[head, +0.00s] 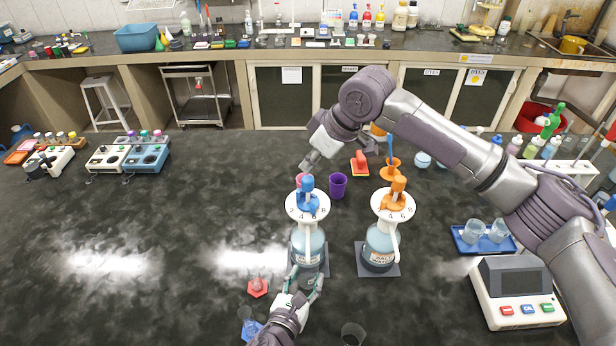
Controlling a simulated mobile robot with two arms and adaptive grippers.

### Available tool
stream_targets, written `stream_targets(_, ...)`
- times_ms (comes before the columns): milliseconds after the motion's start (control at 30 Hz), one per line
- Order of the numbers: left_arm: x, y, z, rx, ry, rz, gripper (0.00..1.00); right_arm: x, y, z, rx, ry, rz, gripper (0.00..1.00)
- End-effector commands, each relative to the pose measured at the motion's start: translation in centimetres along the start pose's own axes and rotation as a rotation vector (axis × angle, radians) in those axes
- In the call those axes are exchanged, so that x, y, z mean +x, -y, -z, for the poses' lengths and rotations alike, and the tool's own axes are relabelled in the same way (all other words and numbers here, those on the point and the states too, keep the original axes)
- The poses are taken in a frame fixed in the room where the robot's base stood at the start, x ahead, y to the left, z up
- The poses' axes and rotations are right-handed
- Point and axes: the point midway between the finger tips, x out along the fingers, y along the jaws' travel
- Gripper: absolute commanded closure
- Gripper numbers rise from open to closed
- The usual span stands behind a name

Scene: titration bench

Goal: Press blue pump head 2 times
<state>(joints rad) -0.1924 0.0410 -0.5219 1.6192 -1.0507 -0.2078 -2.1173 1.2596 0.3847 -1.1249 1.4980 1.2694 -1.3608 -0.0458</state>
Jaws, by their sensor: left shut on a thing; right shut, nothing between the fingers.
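The blue pump head (307,186) sits on a white numbered disc (307,206) atop a clear bottle (308,244) with blue liquid. My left gripper (306,275) reaches in from below and is shut on this bottle, its fingers on the lower sides. My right gripper (305,168) is shut and empty, just above and behind the blue pump head in the picture. Whether it touches the head is hard to tell, but a small gap seems to show. An orange pump head (398,188) tops a similar bottle (378,246) to the right.
A purple cup (338,186) stands behind the bottles. A red-and-yellow item (360,162) lies further back.

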Motion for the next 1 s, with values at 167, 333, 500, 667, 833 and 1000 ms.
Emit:
stream_targets(167,0.0,0.0,0.0,0.000,0.000,0.000,0.68,0.0,0.0,0.0,0.000,0.000,0.000,1.00)
stream_targets(333,0.0,0.0,0.0,0.000,0.000,0.000,0.68,0.3,0.0,-0.2,0.001,0.001,0.000,1.00)
stream_targets(500,0.0,0.0,0.0,0.000,0.000,0.000,0.68,0.9,0.0,-0.5,0.001,0.001,0.001,1.00)
stream_targets(667,0.0,0.0,0.0,0.000,0.000,0.000,0.68,1.4,0.0,-0.8,0.001,0.000,0.001,1.00)
stream_targets(833,0.0,0.0,0.0,0.000,0.000,0.000,0.68,1.9,0.0,-1.0,0.001,0.000,0.001,1.00)
stream_targets(1000,0.0,0.0,0.0,0.000,0.000,0.000,0.68,1.9,0.0,-1.0,0.000,0.000,0.000,1.00)
